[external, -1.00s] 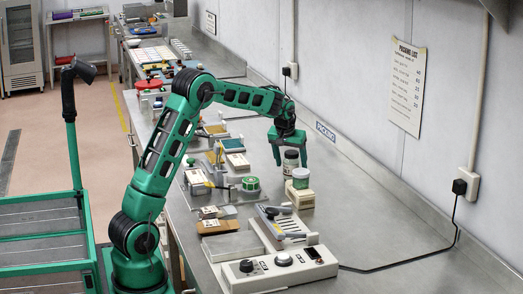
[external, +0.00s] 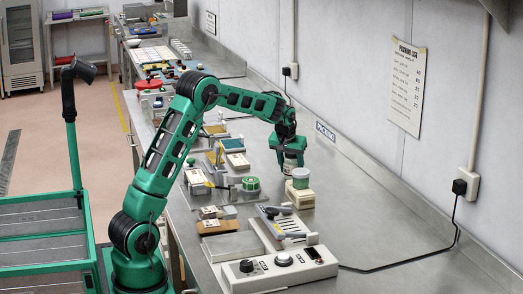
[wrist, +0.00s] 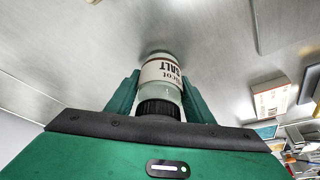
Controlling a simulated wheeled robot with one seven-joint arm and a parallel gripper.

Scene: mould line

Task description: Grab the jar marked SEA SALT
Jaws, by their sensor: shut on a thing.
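A jar (wrist: 160,72) with a dark lid and a pale label stands on the steel bench. In the wrist view the word SALT is readable on its label. A second line of text is there, but I cannot make out SEA. In the external view the jar's lower part (external: 291,167) shows below my gripper (external: 289,152). My gripper is shut on the jar, with one green finger on each side, in the wrist view (wrist: 159,96) too. The jar looks upright.
The bench on the right is clear except for a black cable.

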